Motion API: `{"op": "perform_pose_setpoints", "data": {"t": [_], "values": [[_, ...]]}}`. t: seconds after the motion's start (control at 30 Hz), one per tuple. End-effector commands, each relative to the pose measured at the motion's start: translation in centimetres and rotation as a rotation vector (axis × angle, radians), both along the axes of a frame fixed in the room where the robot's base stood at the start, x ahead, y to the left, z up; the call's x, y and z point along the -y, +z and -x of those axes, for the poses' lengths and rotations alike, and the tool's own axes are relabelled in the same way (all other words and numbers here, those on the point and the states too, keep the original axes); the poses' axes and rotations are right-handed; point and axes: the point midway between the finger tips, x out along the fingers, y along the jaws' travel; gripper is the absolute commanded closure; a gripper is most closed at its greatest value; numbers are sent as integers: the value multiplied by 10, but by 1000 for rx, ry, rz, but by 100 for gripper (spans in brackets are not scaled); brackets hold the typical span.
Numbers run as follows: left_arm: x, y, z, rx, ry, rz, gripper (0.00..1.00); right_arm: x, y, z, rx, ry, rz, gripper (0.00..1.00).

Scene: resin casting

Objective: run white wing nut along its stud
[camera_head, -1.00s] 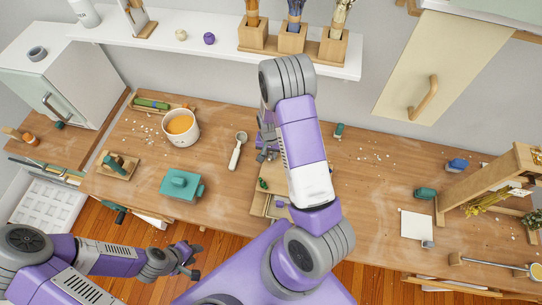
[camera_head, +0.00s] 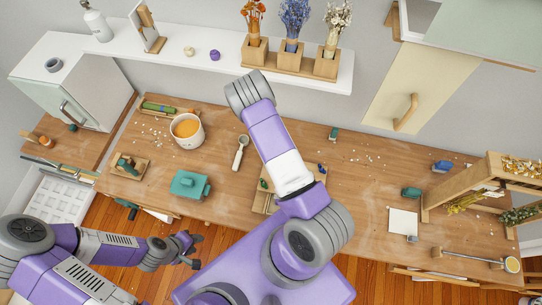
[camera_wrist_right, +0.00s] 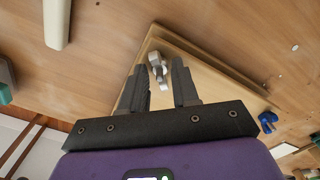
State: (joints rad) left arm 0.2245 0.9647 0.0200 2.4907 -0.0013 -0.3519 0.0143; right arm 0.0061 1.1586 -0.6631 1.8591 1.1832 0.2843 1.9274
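In the right wrist view, a small white and grey piece, which looks like the white wing nut (camera_wrist_right: 159,70), sits over a pale wooden board (camera_wrist_right: 215,96). My right gripper (camera_wrist_right: 158,84) is open, with one dark finger on each side of the piece. I cannot tell whether either finger touches it, and its stud is not clear. In the head view my right arm covers the wing nut and the right gripper; part of the board (camera_head: 262,203) shows beside the arm. My left gripper (camera_head: 192,250) is open and empty, low on the left, off the table's front edge.
A blue piece (camera_wrist_right: 267,121) lies at the board's right edge in the wrist view.

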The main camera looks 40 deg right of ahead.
Motion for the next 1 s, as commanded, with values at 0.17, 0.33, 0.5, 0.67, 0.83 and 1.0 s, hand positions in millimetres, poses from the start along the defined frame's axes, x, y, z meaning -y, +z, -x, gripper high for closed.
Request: {"op": "perform_pose_setpoints", "data": {"t": [0.17, 0.33, 0.5, 0.67, 0.83, 1.0], "values": [[0, -1, 0, 0, 1, 0, 61, 0, 0, 0, 0, 3, 0, 45], [0, -1, 0, 0, 0, 0, 61, 0, 0, 0, 0, 5, 0, 45], [0, -1, 0, 0, 0, 0, 61, 0, 6, -1, 2, 7, 0, 45], [0, -1, 0, 0, 0, 0, 61, 0, 31, -1, 3, 8, 1, 45], [0, -1, 0, 1, 0, 0, 61, 0, 59, -2, 4, 6, 1, 45], [0, -1, 0, 1, 0, 0, 61, 0, 73, -1, 1, 5, 0, 45]]}}
